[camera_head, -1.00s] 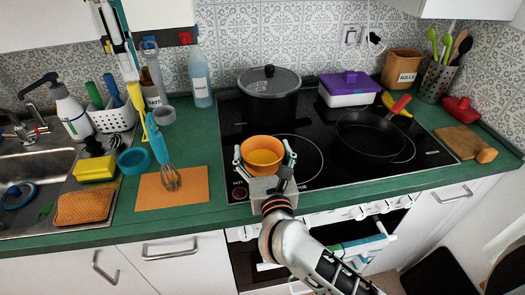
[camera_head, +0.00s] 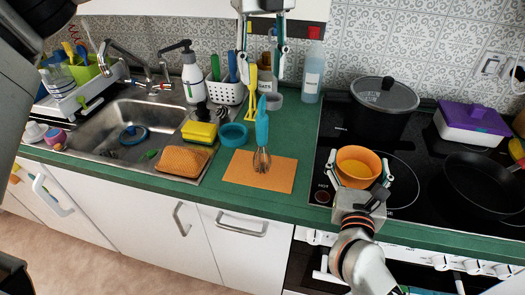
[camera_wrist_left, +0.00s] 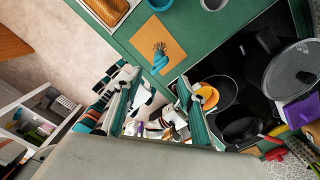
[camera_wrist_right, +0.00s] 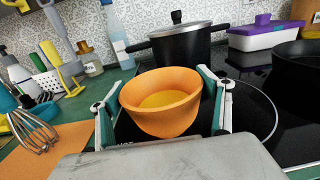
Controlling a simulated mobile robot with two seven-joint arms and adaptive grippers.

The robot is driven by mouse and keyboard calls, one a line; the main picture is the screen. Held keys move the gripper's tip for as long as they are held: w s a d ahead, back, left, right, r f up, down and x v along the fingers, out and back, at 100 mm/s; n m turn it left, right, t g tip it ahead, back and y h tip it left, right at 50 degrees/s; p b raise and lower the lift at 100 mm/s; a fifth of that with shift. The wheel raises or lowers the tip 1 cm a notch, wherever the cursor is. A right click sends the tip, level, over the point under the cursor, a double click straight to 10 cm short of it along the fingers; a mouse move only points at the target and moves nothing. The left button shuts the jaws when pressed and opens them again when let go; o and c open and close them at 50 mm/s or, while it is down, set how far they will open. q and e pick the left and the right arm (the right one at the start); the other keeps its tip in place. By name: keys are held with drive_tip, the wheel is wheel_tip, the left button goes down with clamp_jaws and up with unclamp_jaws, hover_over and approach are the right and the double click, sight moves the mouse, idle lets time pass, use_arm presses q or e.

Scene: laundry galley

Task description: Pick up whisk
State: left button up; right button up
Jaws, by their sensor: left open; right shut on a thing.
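The whisk (camera_head: 262,131) has a teal handle and wire loops, which are over the orange mat (camera_head: 236,170). It also shows in the left wrist view (camera_wrist_left: 160,62), and partly at the left edge of the right wrist view (camera_wrist_right: 35,132). My right gripper (camera_head: 358,190) is shut on the orange bowl (camera_wrist_right: 162,118) over the stove's front left.
A teal bowl (camera_head: 233,135), yellow sponge (camera_head: 199,132) and sink (camera_head: 120,125) lie left of the mat. A yellow utensil (camera_head: 252,85), grey cup (camera_head: 273,101) and labelled bottle (camera_head: 312,72) stand behind. A lidded black pot (camera_head: 380,112) is on the stove. Green counter right of the mat is clear.

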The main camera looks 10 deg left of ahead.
sight(263, 129)
use_arm(q)
wheel_tip(263, 129, down, 2)
drive_tip(key=m, duration=0.6)
drive_tip(key=shift+s+d+f, duration=0.1)
drive_tip(key=shift+f, duration=0.15)
drive_tip(key=m, duration=0.1)
drive_tip(key=f+m, duration=0.1)
drive_tip(key=m, duration=0.2)
drive_tip(key=shift+s+f, duration=0.1)
drive_tip(key=shift+f, duration=0.15)
wheel_tip(263, 129, down, 6)
drive_tip(key=shift+f, duration=0.25)
drive_tip(key=shift+w+f, duration=0.15)
drive_tip(key=shift+f, duration=1.25)
drive_tip(key=shift+w+f, duration=0.15)
drive_tip(key=shift+f, duration=1.2)
clamp_jaws()
